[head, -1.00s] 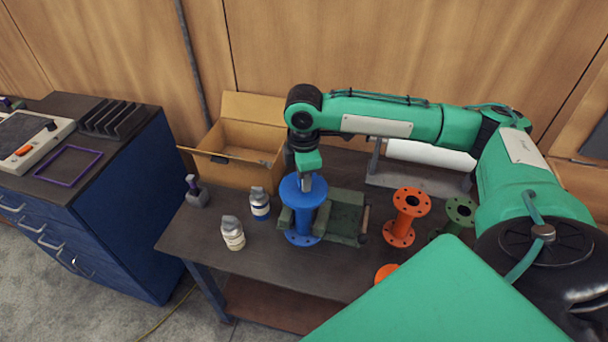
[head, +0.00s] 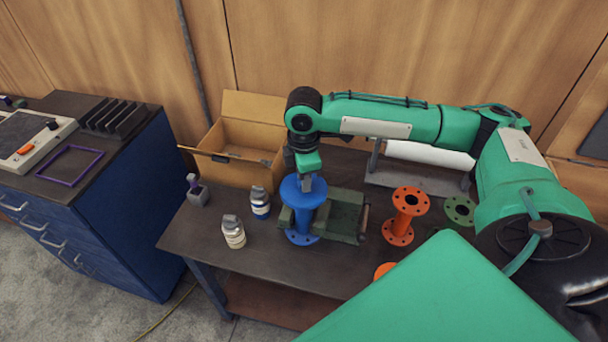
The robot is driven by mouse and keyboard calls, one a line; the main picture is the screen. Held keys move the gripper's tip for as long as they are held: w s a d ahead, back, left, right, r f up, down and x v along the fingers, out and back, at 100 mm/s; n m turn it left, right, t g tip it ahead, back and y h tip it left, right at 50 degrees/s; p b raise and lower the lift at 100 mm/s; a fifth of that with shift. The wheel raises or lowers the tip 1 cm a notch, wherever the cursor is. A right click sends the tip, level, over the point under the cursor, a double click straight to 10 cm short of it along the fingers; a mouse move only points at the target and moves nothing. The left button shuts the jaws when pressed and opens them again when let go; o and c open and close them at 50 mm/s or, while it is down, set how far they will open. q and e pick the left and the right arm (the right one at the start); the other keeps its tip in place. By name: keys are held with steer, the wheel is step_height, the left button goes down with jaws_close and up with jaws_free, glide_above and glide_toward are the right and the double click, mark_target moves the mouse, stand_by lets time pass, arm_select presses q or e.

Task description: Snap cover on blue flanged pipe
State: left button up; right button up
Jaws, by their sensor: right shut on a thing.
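The blue flanged pipe (head: 301,222) stands upright on the dark table, beside a green vise-like block (head: 341,218). My right gripper (head: 306,184) points down at the top flange of the blue pipe. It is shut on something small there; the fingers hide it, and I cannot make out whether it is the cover. I also cannot tell whether the held thing touches the flange. My left gripper is not in the view.
An open cardboard box (head: 239,147) stands behind the pipe. An orange flanged pipe (head: 405,216) and a green one (head: 459,211) stand right. A paper roll (head: 430,156) lies behind.

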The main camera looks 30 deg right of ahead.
steer(key=o, duration=1.5)
steer(key=shift+r, duration=0.1)
steer(key=shift+r+p, duration=0.35)
steer(key=shift+r, duration=2.3)
jaws_close()
steer(key=shift+f, duration=0.2)
